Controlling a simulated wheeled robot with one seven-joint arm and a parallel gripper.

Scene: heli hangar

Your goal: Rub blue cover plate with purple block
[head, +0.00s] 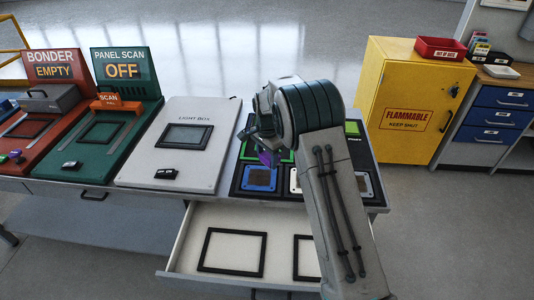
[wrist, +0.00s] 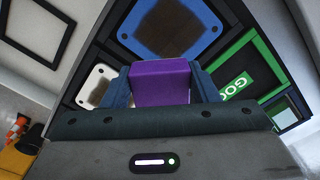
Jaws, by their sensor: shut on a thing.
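My gripper (wrist: 162,92) is shut on the purple block (wrist: 160,80), which sits between its two fingers. In the head view the purple block (head: 266,158) shows as a small patch below my gripper (head: 262,150). The blue cover plate (head: 260,187) lies on the dark panel just in front of the block. In the wrist view the blue cover plate (wrist: 128,30) is beyond the block and has a brownish patch across its middle. I cannot tell whether the block is touching anything below it.
A white plate (wrist: 82,97) and a green-framed GOOD area (wrist: 232,78) flank the block. The light box (head: 150,170) stands left of the dark panel. An open drawer (head: 186,256) with black frames juts out below. A yellow cabinet (head: 385,100) stands at right.

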